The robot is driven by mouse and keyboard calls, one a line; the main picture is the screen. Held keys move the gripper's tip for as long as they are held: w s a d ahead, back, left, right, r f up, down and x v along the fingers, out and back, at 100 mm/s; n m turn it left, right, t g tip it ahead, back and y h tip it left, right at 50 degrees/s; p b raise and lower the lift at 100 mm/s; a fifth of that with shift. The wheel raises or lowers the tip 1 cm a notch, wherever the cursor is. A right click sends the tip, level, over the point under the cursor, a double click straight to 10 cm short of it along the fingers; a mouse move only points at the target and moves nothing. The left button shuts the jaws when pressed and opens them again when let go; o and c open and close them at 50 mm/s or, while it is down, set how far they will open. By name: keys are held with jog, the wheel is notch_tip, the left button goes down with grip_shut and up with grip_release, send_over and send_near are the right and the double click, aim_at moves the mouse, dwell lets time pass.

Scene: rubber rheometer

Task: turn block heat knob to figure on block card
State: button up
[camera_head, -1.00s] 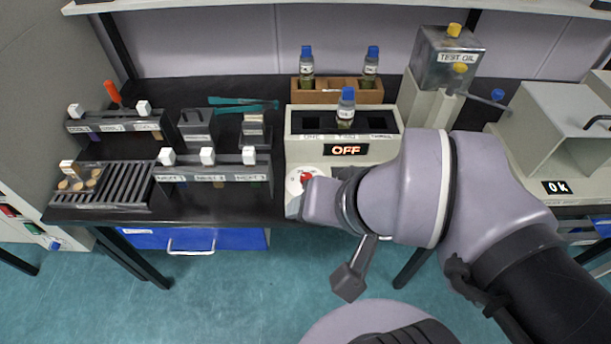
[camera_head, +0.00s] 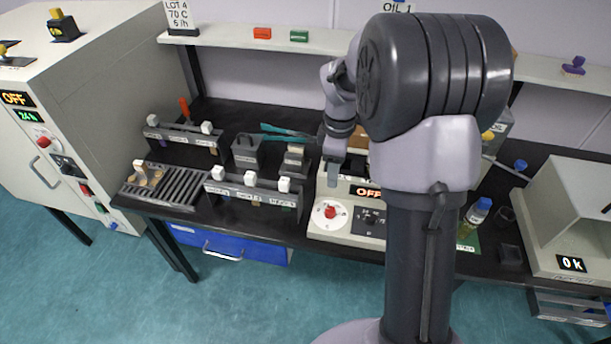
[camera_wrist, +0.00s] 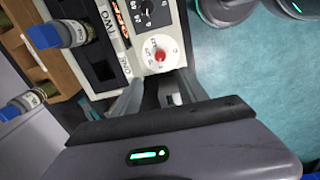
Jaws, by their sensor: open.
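The block heater (camera_head: 318,232) is a pale box on the bench with an OFF display (camera_head: 367,192). Its red heat knob (camera_head: 331,212) sits on a white dial at the front left. The knob also shows in the wrist view (camera_wrist: 160,55), beyond the fingertips; its exact setting is too small to read. My gripper (camera_head: 332,174) is above the block's left side, behind the knob and apart from it. In the wrist view its fingers (camera_wrist: 157,94) are spread with nothing between them. A card reading LOT 4, 70 C (camera_head: 178,15) stands on the shelf; I cannot tell whether it is the block card.
A blue-capped bottle (camera_head: 474,216) stands right of the block. Another bottle (camera_wrist: 60,34) is in the block's slot row. Racks with white-topped pieces (camera_head: 250,192) stand left of the block. An oven (camera_head: 110,80) is at far left. Floor in front is clear.

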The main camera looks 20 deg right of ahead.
aim_at(331, 210)
jog(key=f+b, duration=0.2)
jog(key=f, duration=0.3)
jog(key=f+b, duration=0.2)
jog(key=f, duration=0.4)
jog(key=f+b, duration=0.2)
jog(key=f, duration=0.4)
jog(key=shift+w+d, duration=0.2)
jog(key=shift+w, duration=0.05)
jog(key=shift+c, duration=0.2)
grip_shut()
